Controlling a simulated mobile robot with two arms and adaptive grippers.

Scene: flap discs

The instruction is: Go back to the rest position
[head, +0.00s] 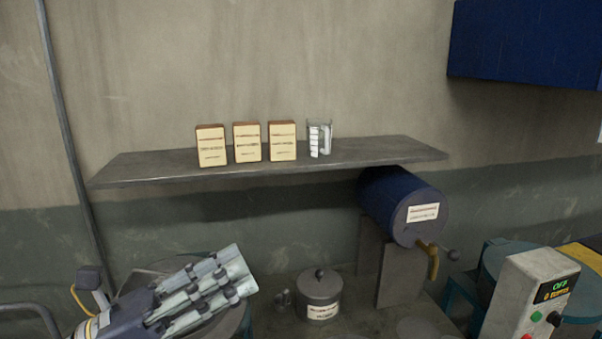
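My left gripper (236,276) is at the lower left, its pale jointed fingers pointing up and to the right. The fingers lie close side by side, and I cannot tell whether they are open or shut. No held object shows at the fingertips. The gripper is in front of a round dark surface, well below the wall shelf (130,170) and to the left of a lidded grey pot (319,292). My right gripper is not in view.
Three labelled boxes (247,142) and a clear beaker (319,138) stand on the shelf. A blue drum with a brass tap (404,205) sits below its right end. A control box reading OFF (524,295) is at lower right. A blue cabinet (525,40) hangs upper right.

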